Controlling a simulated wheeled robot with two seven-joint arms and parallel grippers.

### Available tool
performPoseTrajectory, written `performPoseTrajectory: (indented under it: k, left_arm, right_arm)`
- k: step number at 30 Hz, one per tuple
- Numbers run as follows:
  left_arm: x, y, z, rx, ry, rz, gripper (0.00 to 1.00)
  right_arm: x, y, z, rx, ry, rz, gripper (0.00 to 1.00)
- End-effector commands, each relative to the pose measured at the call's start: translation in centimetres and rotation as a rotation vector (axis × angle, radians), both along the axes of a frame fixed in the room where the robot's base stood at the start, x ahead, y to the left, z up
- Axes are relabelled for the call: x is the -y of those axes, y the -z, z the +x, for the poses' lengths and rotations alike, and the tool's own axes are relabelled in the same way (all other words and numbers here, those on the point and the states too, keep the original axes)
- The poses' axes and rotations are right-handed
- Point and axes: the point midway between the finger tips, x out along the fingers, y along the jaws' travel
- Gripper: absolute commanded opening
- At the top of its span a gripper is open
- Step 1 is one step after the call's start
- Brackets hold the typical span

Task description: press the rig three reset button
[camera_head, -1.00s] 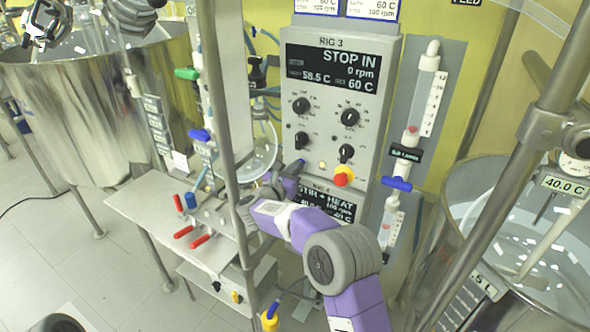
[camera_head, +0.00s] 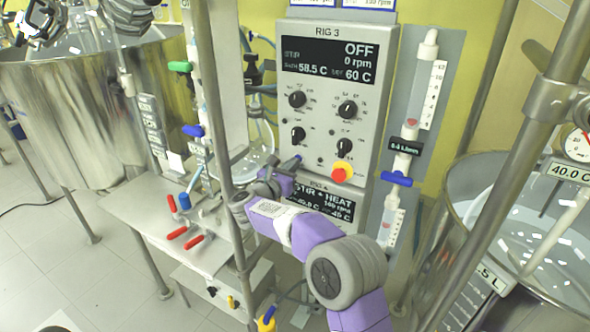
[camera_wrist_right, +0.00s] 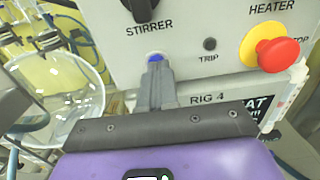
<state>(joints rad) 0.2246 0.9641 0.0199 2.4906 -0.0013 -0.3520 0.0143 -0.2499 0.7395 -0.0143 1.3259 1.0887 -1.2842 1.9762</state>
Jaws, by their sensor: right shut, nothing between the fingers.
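The rig three panel (camera_head: 330,105) is a grey box labelled RIG 3, with a display (camera_head: 326,62) reading OFF, 0 rpm, 58.5 C and 60 C. My right gripper (camera_head: 296,160) is at the panel's lower left, fingers shut and empty. In the right wrist view, its fingertips (camera_wrist_right: 156,66) are at a small blue button (camera_wrist_right: 155,56) below the STIRRER knob (camera_wrist_right: 141,8). The fingers partly cover the button and hide any label under it. I cannot tell whether it is pressed in.
A red stop button on a yellow base (camera_head: 340,172) sits right of the fingers, with a dark TRIP lamp (camera_wrist_right: 209,44) between. The rig four panel (camera_head: 322,200) is just below. A metal post (camera_head: 216,110) stands left of my gripper. A glass vessel (camera_wrist_right: 65,95) is left.

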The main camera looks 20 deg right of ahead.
Motion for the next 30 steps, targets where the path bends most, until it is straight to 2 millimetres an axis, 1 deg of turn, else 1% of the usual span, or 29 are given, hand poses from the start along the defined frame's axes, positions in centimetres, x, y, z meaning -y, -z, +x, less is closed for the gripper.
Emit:
performPoseTrajectory:
  k: [1,2,4,9,15,21,30]
  left_arm:
    - [0.0,1.3,0.0,0.0,0.0,0.0,0.43]
    - [0.0,1.8,0.0,0.0,0.0,0.0,0.43]
    - [0.0,1.3,-0.1,-0.002,0.0,0.0,0.43]
    - [0.0,1.1,0.0,0.0,0.0,0.0,0.43]
    - [0.0,1.0,0.0,0.0,0.0,0.0,0.43]
    - [0.0,1.0,0.0,0.0,0.0,0.0,0.43]
    - [0.0,1.0,0.0,0.0,0.0,0.0,0.43]
  right_arm:
    - [-1.1,0.5,-0.4,0.002,-0.008,0.002,0.0]
    - [-1.7,0.6,-0.6,0.002,-0.011,0.002,0.0]
    - [-3.1,0.2,-1.7,-0.004,-0.014,0.002,0.0]
    - [-6.2,0.1,-4.3,-0.004,-0.015,0.002,0.0]
    - [-8.6,0.1,-6.4,-0.004,-0.014,0.003,0.0]
    - [-9.3,0.2,-7.1,-0.003,-0.012,0.002,0.0]
    - [-9.4,0.2,-7.1,-0.004,-0.013,0.003,0.0]
